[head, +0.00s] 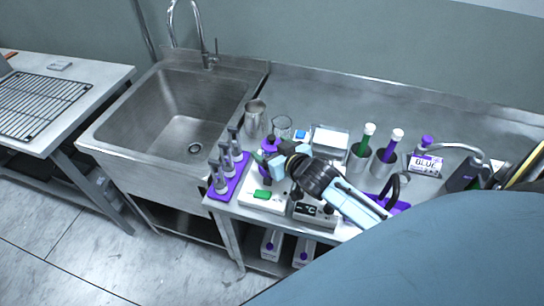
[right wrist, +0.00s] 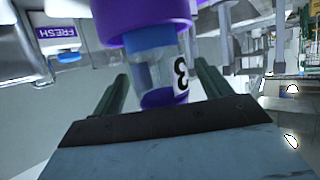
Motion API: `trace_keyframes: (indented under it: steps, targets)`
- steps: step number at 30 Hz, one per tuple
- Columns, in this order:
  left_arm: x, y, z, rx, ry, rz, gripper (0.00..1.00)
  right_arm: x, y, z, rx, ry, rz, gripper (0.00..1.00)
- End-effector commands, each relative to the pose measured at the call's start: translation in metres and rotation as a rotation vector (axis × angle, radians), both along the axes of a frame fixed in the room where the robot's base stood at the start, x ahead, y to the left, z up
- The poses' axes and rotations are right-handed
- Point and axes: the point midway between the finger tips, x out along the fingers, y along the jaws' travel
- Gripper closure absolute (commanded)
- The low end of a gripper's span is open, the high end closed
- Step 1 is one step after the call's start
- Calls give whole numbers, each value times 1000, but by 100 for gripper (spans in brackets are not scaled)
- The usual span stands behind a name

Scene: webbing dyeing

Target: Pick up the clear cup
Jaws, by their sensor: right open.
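A clear glass cup (head: 282,127) with a rim stands on the steel counter, right of a metal pitcher (head: 254,118). My right gripper (head: 270,163) is open, low over the counter and in front of the cup, apart from it. In the right wrist view, its two dark fingers (right wrist: 160,88) stand on either side of a clear vial (right wrist: 160,75) marked 3, with purple liquid and a blue and purple top. I cannot tell whether the fingers touch the vial. I cannot make out the cup in the right wrist view. My left gripper is not in view.
Several bottles stand on a purple tray (head: 238,184) at the counter's left edge. Metal canisters (head: 381,163) with capped tubes stand to the right. A deep sink (head: 180,108) is to the left.

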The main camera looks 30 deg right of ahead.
Motion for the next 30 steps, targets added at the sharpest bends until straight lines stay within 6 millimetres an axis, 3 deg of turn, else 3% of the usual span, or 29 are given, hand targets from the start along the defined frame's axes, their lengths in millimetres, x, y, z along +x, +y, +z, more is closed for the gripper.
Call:
trace_keyframes:
  steps: [4,13,26,30]
  targets:
    - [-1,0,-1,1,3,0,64,16,0,-7,-1,0,0,23]
    - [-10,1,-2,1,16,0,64,19,1,-8,0,1,1,23]
    - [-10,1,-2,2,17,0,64,19,1,-8,0,1,1,77]
    - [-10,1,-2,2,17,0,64,19,1,-8,0,-2,1,77]
